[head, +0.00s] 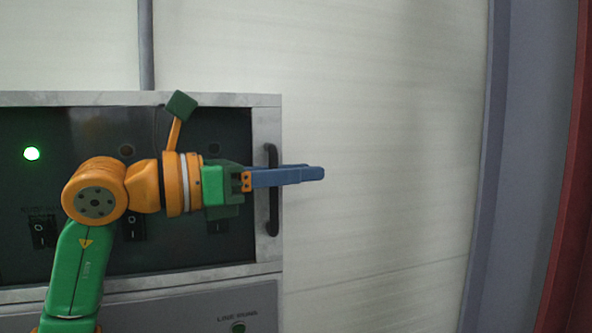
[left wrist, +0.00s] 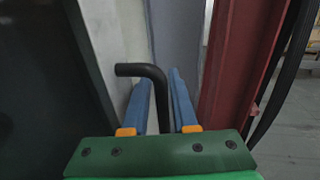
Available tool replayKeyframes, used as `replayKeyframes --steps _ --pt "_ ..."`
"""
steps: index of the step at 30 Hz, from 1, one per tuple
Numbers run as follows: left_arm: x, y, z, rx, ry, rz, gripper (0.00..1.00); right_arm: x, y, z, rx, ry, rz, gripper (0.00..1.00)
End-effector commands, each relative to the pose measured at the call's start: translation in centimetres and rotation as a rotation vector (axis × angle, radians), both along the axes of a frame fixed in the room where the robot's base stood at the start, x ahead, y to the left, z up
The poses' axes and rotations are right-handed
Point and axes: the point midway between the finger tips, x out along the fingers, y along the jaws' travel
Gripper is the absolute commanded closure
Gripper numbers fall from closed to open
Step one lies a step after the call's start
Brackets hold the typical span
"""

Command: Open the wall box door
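The wall box door (head: 190,258) is a dark panel in a pale grey metal frame at the left of the head view, and it looks shut. Its black vertical handle (head: 272,220) is on the right frame edge. My left gripper (head: 318,173) reaches across the handle from the left, its blue fingers hiding the handle's middle. In the left wrist view the fingers (left wrist: 160,100) are apart, and the bent black handle (left wrist: 158,85) runs between them. A gap shows on the right side; contact on the left is unclear. My right gripper is in neither view.
A green lamp (head: 31,153) glows on the panel, above black rocker switches (head: 44,232). A conduit (head: 146,45) rises above the box. Pale wall (head: 390,150) is clear to the right, up to a blue-grey post (head: 520,150) and a red one (head: 572,200).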

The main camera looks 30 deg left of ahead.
Motion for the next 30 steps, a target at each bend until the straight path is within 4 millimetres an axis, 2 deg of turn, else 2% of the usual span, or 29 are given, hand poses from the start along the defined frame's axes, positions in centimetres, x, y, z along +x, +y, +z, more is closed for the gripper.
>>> replayKeyframes --steps 1,3,30 --pt "0.00 0.01 -0.01 0.000 0.000 0.000 0.82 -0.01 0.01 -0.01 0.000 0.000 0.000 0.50" --pt "-0.01 0.02 -0.01 0.000 0.000 0.000 1.00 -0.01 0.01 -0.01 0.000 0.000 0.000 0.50" --pt "-0.06 0.04 0.08 -0.001 -0.002 0.000 1.00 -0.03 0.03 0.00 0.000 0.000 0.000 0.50"
